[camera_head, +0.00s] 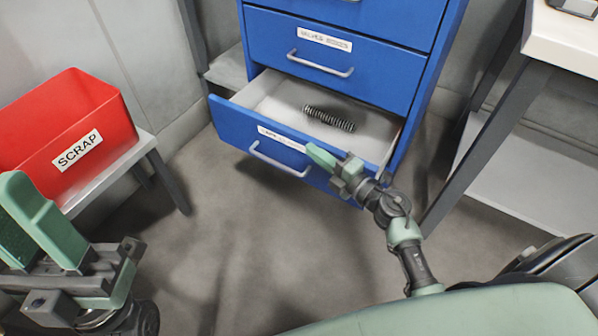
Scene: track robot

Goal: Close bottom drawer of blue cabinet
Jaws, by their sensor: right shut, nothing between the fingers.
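The blue cabinet (335,40) stands at the top centre. Its bottom drawer (232,125) is pulled out, with a white inside and a coiled dark spring (329,118) lying in it. The drawer's bar handle (279,160) is on its front, below a label. My right gripper (322,158) is shut and empty, at the right part of the drawer front, and covers some of it. I cannot tell whether it touches the front.
A red SCRAP bin (98,105) sits on a small table (140,150) at the left. A white-topped bench (565,45) with dark legs stands at the right, close to my right arm. The grey floor (240,240) before the drawer is clear.

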